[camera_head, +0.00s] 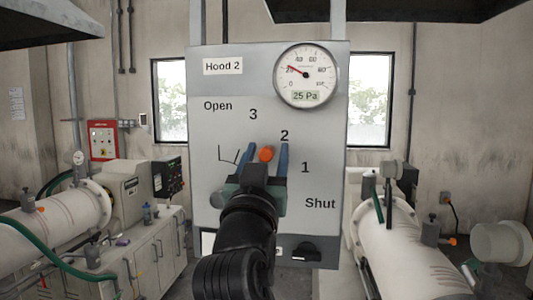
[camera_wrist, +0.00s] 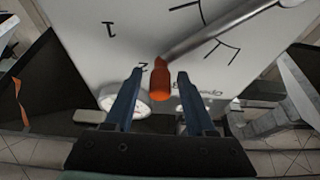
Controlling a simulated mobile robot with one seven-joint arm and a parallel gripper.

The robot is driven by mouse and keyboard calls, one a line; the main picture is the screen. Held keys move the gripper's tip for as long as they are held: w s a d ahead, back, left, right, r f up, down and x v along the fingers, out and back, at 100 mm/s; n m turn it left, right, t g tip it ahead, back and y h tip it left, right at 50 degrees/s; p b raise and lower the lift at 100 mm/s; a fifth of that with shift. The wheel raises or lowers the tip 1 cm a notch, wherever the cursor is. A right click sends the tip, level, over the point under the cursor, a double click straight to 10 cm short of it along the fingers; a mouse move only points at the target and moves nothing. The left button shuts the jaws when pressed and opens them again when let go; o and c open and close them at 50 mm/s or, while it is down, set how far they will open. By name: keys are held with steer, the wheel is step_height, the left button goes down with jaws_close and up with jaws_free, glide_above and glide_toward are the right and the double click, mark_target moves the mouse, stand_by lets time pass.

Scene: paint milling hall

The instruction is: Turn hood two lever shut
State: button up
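The hood two panel (camera_head: 225,165) is a grey upright plate labelled "Hood 2", with marks running from Open through 3, 2 and 1 to Shut. The lever's orange knob (camera_head: 266,153) shows near the 2, on the side toward 3. In the wrist view the orange knob (camera_wrist: 160,80) is at the end of a grey metal lever bar (camera_wrist: 225,28). My gripper (camera_head: 267,158) is in front of the panel with its blue fingers open on either side of the knob. In the wrist view gaps show between the knob and both fingers of my gripper (camera_wrist: 160,88). My arm hides the panel's lower middle.
A round gauge (camera_head: 306,76) at the panel's top right reads 25 Pa. White mills stand left (camera_head: 60,215) and right (camera_head: 425,250). A cabinet (camera_head: 155,255) with small items stands at left.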

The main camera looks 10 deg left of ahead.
jaws_close()
stand_by(1.2)
